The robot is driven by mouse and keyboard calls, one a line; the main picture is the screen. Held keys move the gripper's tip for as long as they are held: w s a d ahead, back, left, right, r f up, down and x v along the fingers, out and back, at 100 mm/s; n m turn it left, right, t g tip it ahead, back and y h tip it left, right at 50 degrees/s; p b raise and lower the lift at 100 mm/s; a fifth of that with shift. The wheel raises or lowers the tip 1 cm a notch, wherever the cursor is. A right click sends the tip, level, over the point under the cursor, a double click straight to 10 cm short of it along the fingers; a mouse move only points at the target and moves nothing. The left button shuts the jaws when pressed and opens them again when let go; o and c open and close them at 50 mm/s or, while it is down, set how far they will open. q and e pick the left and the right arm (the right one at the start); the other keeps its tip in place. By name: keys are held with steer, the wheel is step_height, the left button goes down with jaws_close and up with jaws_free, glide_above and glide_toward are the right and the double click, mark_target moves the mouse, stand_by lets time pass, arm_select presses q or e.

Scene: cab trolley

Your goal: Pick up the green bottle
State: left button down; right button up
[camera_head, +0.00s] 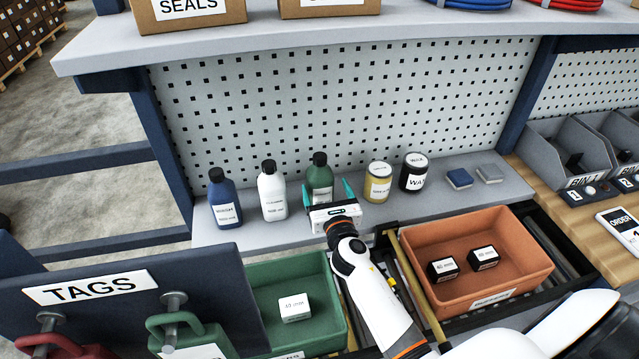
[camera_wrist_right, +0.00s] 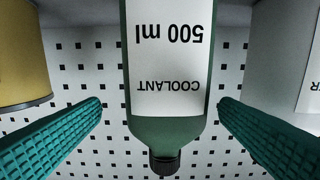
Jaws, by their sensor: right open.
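The green bottle (camera_head: 319,178) stands upright on the grey shelf, with a black cap and a white label. My right gripper (camera_head: 331,192) is open in front of it, with one teal finger on each side of the bottle. In the right wrist view the green bottle (camera_wrist_right: 168,128) appears upside down, with "COOLANT 500 ml" on its label. It sits between the two open teal fingers of my right gripper (camera_wrist_right: 160,125), with a gap on both sides. The bottle's lower front is hidden by the gripper in the head view. My left gripper is not in view.
A white bottle (camera_head: 272,191) and a blue bottle (camera_head: 224,200) stand left of it. A yellow can (camera_head: 378,183) and a black wax can (camera_head: 414,174) stand right. The pegboard (camera_head: 330,105) is behind. Below are green (camera_head: 335,333) and orange (camera_head: 535,262) bins.

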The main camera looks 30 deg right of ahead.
mark_target(323, 186)
steer(key=shift+w+d, duration=0.15)
steer(key=shift+w, duration=0.6)
steer(key=shift+w+d+r+p, duration=0.1)
steer(key=shift+w+r+p, duration=0.1)
steer(key=shift+w, duration=0.3)
steer(key=shift+w+r+p, duration=0.15)
steer(key=shift+w+r, duration=0.05)
steer(key=shift+w, duration=0.25)
steer(key=shift+x, duration=1.2)
steer(key=shift+w+f, duration=0.2)
steer(key=shift+w, duration=0.25)
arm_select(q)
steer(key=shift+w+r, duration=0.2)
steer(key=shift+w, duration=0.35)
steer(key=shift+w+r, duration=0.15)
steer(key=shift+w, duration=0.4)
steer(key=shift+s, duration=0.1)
arm_select(e)
steer(key=shift+s+r, duration=0.1)
steer(key=shift+c, duration=0.3)
steer(key=shift+c, duration=1.4)
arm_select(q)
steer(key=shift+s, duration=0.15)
arm_select(e)
steer(key=shift+r, duration=0.1)
steer(key=c, duration=1.1)
